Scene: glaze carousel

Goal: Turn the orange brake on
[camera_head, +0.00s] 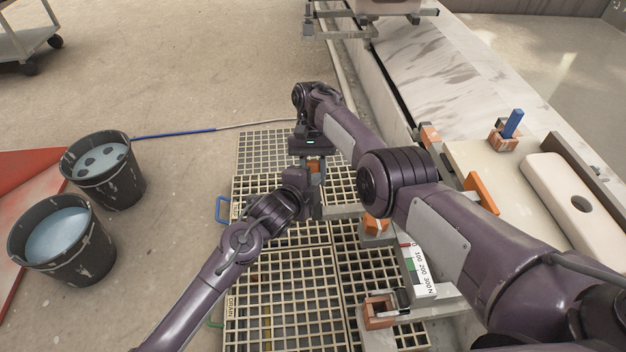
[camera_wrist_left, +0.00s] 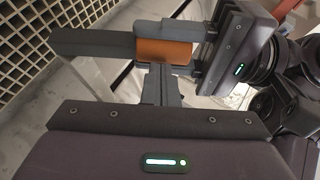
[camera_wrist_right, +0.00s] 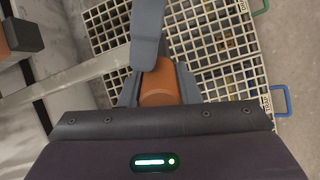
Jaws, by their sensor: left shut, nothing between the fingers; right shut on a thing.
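The orange brake grip (camera_head: 315,165) shows just below my right gripper (camera_head: 312,158), above the floor grating. In the right wrist view my right gripper (camera_wrist_right: 160,88) is shut on the orange grip (camera_wrist_right: 158,80). A dark grey bar (camera_wrist_left: 90,42) runs up to the orange grip (camera_wrist_left: 163,52) in the left wrist view. My left gripper (camera_head: 308,192) is shut and empty, close below the grip; its closed fingers (camera_wrist_left: 160,80) show in the left wrist view. I cannot tell whether they touch it. My arms hide part of the brake.
A cream grating (camera_head: 275,275) lies underneath. Two black buckets (camera_head: 62,240) of liquid stand at the left. A block with a blue lever (camera_head: 513,122) and a pale slab (camera_head: 570,190) lie right. A force scale (camera_head: 418,265) and a terracotta block (camera_head: 379,310) are near my right arm.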

